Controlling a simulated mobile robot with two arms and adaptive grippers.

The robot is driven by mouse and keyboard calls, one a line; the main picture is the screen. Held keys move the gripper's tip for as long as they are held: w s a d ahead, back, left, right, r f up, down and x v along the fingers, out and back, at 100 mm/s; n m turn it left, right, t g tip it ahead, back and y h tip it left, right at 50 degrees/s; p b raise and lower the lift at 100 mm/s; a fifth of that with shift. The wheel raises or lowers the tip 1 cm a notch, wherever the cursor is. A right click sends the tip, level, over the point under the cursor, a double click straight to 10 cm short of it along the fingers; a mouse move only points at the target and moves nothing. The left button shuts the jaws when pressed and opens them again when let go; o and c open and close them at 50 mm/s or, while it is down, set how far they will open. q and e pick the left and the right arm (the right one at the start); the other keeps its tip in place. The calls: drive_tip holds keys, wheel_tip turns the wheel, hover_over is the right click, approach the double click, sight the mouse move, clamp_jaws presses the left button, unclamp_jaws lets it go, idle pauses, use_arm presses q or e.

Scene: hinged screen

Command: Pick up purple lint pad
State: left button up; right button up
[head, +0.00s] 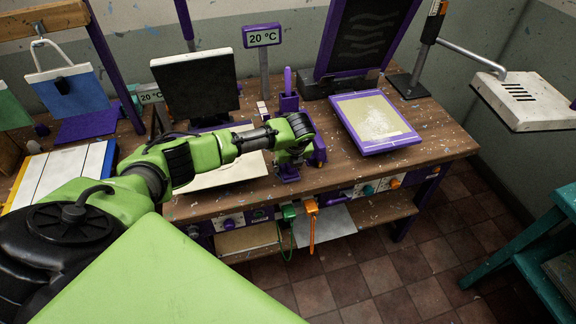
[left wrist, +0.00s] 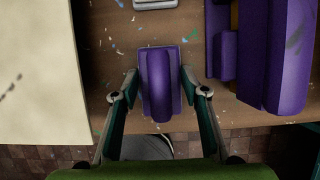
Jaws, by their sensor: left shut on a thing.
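The purple lint pad (left wrist: 159,84), a small block with a rounded ridge, lies between the two fingers of my left gripper (left wrist: 160,74) in the left wrist view. The gripper is shut on it, with a fingertip at each side. The pad is over the wooden bench (left wrist: 112,50) near its front edge; I cannot tell whether it still touches the wood. In the head view my left gripper (head: 290,163) points down at the front of the bench, and purple parts of the pad (head: 288,174) show below it. My right gripper is not in view.
A larger purple fixture (left wrist: 275,55) stands close to the pad's right. A cream board (left wrist: 40,75) lies to its left. Farther right is a purple-framed screen (head: 376,121). Behind stand a dark panel (head: 195,84) and a 20 °C sign (head: 263,36).

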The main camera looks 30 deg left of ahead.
use_arm(q)
drive_tip(key=shift+r+b, duration=0.4)
drive_tip(key=shift+r, duration=0.15)
drive_tip(key=s+a+r+b, duration=0.1)
drive_tip(key=s+r, duration=0.2)
drive_tip(key=s, duration=0.1)
drive_tip(key=s+a+r+b, duration=0.2)
drive_tip(key=s+r, duration=0.1)
drive_tip(key=r, duration=0.1)
drive_tip(key=s+a+r+b, duration=0.1)
drive_tip(key=s+a+r, duration=0.1)
drive_tip(key=s+r, duration=0.2)
drive_tip(key=shift+s+a+r, duration=0.1)
drive_tip(key=shift+s+a, duration=0.15)
drive_tip(key=shift+s, duration=0.1)
drive_tip(key=shift+s+a+r+b, duration=0.2)
drive_tip(key=shift+s+r+b, duration=0.15)
drive_tip(key=shift+s, duration=0.15)
drive_tip(key=shift+o, duration=0.8)
drive_tip(key=shift+d, duration=0.1)
